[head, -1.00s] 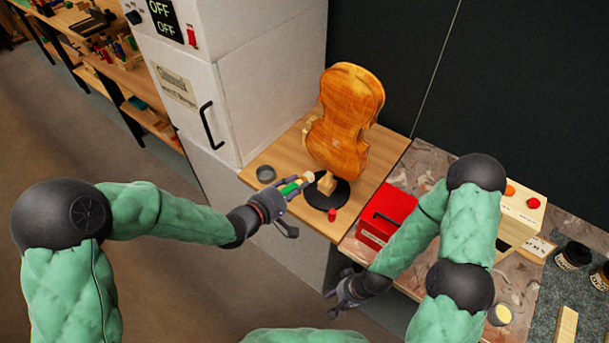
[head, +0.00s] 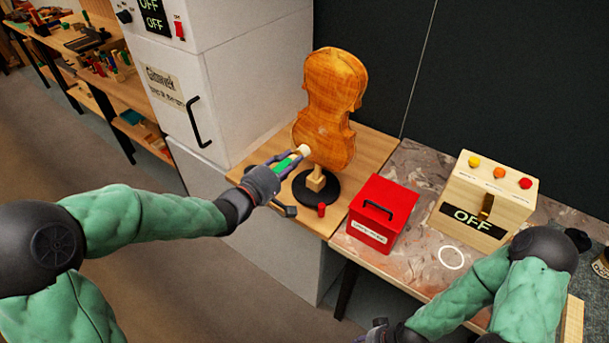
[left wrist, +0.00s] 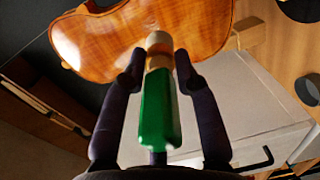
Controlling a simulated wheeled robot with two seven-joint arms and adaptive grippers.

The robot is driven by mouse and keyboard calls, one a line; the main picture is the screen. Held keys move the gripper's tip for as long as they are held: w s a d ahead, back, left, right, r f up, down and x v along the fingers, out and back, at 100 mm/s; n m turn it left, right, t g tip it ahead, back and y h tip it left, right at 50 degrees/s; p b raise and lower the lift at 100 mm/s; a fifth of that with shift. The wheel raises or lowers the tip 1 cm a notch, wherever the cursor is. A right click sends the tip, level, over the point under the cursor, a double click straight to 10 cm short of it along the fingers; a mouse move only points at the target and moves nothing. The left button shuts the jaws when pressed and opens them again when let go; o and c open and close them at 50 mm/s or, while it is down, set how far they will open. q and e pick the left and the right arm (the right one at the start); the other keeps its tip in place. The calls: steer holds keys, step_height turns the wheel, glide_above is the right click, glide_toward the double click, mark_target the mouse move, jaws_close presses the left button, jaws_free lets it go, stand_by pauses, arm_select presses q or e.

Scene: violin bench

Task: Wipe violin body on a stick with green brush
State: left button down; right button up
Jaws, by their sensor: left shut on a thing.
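The orange-brown violin body (head: 330,105) stands upright on a stick in a wooden block (head: 316,183) on a black round base. My left gripper (head: 283,167) is shut on the green brush (head: 283,166), its pale tip at the violin's lower left edge. In the left wrist view, the green brush (left wrist: 157,105) lies between the fingers of my left gripper (left wrist: 158,72), and its tip overlaps the violin body (left wrist: 125,45). I cannot tell if the tip touches the wood. My right gripper (head: 376,331) shows only in part at the bottom edge; its fingers are unclear.
A small red object (head: 321,210) stands by the black base (head: 301,190). A red box with a handle (head: 382,213) and a wooden box marked OFF (head: 487,203) stand to the right. A white cabinet (head: 218,85) rises at the left.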

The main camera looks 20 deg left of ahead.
mark_target(304, 151)
arm_select(q)
steer(key=shift+b+x, duration=0.65)
steer(key=shift+x, duration=2.1)
steer(key=shift+w, duration=0.25)
steer(key=shift+x, duration=1.05)
steer(key=shift+r, duration=0.1)
steer(key=shift+p, duration=0.4)
